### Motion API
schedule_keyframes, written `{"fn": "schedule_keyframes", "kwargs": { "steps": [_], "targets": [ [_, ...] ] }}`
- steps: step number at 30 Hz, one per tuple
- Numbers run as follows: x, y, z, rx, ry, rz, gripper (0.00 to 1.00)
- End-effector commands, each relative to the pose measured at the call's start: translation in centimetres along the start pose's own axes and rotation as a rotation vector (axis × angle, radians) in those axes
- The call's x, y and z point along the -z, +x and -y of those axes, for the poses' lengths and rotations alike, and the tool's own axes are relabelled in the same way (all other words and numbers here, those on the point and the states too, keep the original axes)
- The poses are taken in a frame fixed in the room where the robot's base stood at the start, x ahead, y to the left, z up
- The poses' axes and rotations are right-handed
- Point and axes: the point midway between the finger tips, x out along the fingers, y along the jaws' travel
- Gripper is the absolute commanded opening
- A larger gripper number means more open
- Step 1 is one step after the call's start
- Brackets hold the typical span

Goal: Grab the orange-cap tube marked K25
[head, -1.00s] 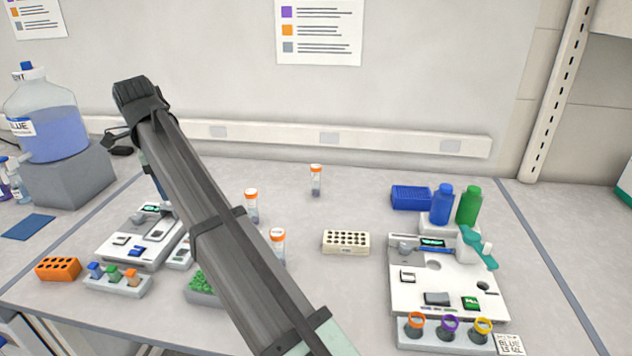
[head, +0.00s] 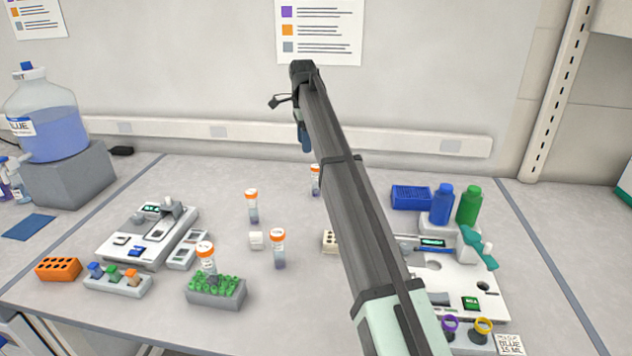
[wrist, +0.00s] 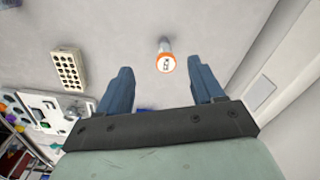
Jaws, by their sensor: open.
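Several orange-cap tubes stand upright. One tube (head: 315,182) is at the back, partly hidden by my arm. Two others, a far tube (head: 252,206) and a near tube (head: 278,248), stand on the open bench. Another tube (head: 206,258) stands at the green-topped rack (head: 216,294). In the wrist view, one orange-cap tube (wrist: 166,60) shows from above, beyond and between my fingers. Its cap carries a dark mark too small to read, so I cannot tell which is K25. My gripper (head: 305,143) (wrist: 161,78) is open, empty, and above the back of the bench.
A beige rack (head: 328,243) is partly behind my arm; it also shows in the wrist view (wrist: 69,71). A white device (head: 490,290) and blue (head: 442,205) and green bottles (head: 469,206) stand right. Another device (head: 150,238) stands left. The back wall is close.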

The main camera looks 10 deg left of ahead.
Motion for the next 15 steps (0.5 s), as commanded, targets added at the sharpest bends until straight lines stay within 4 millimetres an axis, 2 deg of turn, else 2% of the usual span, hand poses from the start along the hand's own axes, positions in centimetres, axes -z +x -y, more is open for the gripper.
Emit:
{"fn": "schedule_keyframes", "kwargs": {
  "steps": [1, 3, 6, 11, 15],
  "targets": [
    [1.5, 0.1, 0.6, -0.004, 0.005, 0.003, 0.67],
    [2.9, 0.3, 1.0, -0.008, 0.007, 0.006, 0.67],
    [4.0, 0.5, 1.2, -0.011, 0.009, 0.009, 0.67],
    [4.3, 1.4, 1.1, -0.013, 0.008, 0.01, 0.67],
    [4.2, 3.2, 1.0, -0.012, 0.009, 0.01, 0.67]
  ]
}}
